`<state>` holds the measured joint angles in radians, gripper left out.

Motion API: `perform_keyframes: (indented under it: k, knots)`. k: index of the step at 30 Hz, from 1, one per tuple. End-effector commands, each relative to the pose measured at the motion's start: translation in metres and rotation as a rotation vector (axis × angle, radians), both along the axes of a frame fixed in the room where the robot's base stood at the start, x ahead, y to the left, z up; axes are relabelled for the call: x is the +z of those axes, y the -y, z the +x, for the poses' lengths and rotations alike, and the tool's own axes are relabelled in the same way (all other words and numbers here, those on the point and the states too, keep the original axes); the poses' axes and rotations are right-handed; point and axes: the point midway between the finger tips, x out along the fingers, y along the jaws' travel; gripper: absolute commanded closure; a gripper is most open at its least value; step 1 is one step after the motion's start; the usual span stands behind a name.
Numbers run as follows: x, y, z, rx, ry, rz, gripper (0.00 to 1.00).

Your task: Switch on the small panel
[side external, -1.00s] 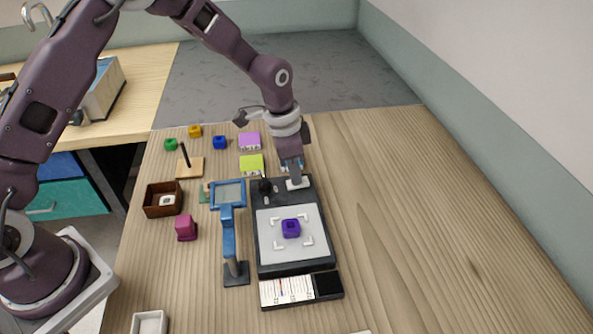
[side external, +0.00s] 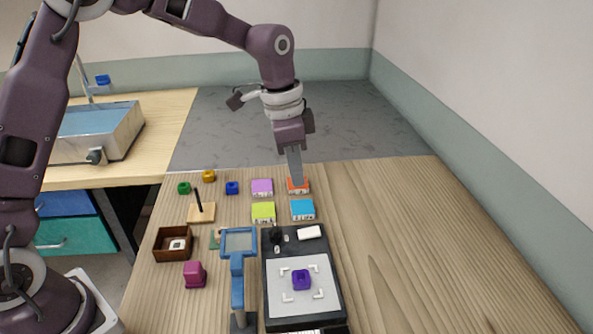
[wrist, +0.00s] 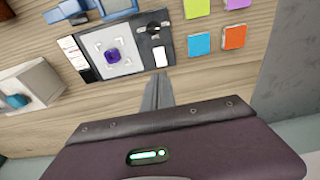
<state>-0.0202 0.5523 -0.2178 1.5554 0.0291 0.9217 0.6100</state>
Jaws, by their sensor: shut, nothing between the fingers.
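The small panel (side external: 262,293) is a dark slab with a pale square face, which also shows in the wrist view (wrist: 90,55). A purple block (side external: 301,280) stands on the face inside white corner marks. At the panel's far end are a white switch piece (side external: 309,232) and a black knob (side external: 276,235). I cannot tell whether the face is lit. My gripper (side external: 297,182) is shut and empty, pointing down beyond the panel. It overlaps the orange block (side external: 302,189) in the side view. In the wrist view its fingertips (wrist: 159,80) appear apart from the switch piece (wrist: 158,58).
Blue (side external: 302,210), lime (side external: 263,213) and violet (side external: 262,188) blocks lie beyond the panel. A blue stand (side external: 237,270) is close on its left. A brown box (side external: 172,245) and magenta block (side external: 194,274) are farther left. The table's right side is clear.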

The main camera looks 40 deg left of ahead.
Motion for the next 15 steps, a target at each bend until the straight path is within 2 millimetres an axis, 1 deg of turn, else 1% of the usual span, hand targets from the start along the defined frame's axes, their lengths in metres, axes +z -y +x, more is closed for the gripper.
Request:
perform_keyframes:
  k: [5,9,15]
  knots:
    - [0.0,0.001,0.001,0.0,0.001,-0.001,1.0]
    - [0.002,0.01,0.012,-0.002,0.005,-0.002,1.0]
    - [0.001,0.009,0.012,0.0,0.004,-0.002,1.0]
